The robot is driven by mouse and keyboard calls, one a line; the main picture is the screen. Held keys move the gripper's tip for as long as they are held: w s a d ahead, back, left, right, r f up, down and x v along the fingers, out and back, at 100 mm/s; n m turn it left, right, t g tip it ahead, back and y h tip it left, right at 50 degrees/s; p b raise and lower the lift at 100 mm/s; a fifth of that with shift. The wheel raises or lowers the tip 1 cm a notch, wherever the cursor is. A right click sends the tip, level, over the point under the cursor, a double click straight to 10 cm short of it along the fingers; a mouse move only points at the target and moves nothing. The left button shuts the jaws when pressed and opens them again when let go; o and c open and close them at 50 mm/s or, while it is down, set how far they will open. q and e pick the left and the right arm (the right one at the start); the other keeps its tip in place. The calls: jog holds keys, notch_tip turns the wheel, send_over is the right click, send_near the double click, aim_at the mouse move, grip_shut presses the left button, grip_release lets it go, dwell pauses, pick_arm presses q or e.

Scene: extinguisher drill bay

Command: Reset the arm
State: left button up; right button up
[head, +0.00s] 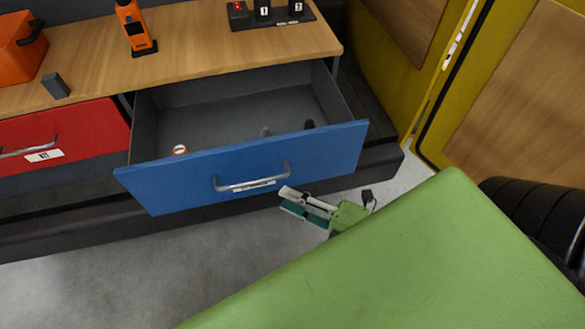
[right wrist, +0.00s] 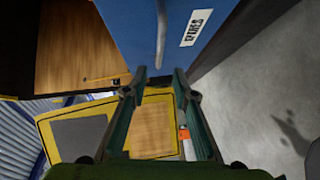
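My right gripper (head: 286,199) is just in front of the pulled-out blue drawer (head: 325,150), below and to the right of its metal handle (head: 252,180). In the right wrist view its two fingers (right wrist: 160,76) stand apart with nothing between them. The blue drawer front (right wrist: 190,12), its handle (right wrist: 161,35) and a white label (right wrist: 196,27) lie beyond the fingertips. The gripper looks apart from the handle. My green right arm covers the lower right of the head view. My left gripper is not in view.
The wooden bench top (head: 200,45) holds an orange case (head: 18,48), an orange handheld device (head: 134,28) and a black rack (head: 272,18). A red drawer (head: 75,130) is left of the blue one. Inside the blue drawer are an orange-white ring (head: 180,150) and small dark items.

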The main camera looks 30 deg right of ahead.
dwell(0.4)
jog(key=s+d+f+m+g+h, duration=0.2)
jog(key=d+f+m, duration=0.15)
jog(key=f, duration=0.75)
jog(key=s+d+f+m+g+h, duration=0.1)
jog(key=s+d+f+m+h, duration=0.3)
jog(key=f, duration=0.6)
jog(key=s+f+m+g+h, duration=0.1)
jog(key=f+m+g, duration=0.1)
jog(key=f+m, duration=0.65)
jog(key=s+a+f+m+g, duration=0.1)
jog(key=s+f+g, duration=0.3)
jog(key=s+f, duration=0.5)
jog(key=s+a+f+m+g+h, duration=0.1)
jog(key=s+a+f+m+g, duration=0.1)
jog(key=s+f, duration=0.7)
jog(key=s+m+g, duration=0.1)
jog(key=s+g, duration=0.1)
jog(key=s, duration=0.1)
jog(key=shift+s+f, duration=0.15)
jog(key=shift+f, duration=0.1)
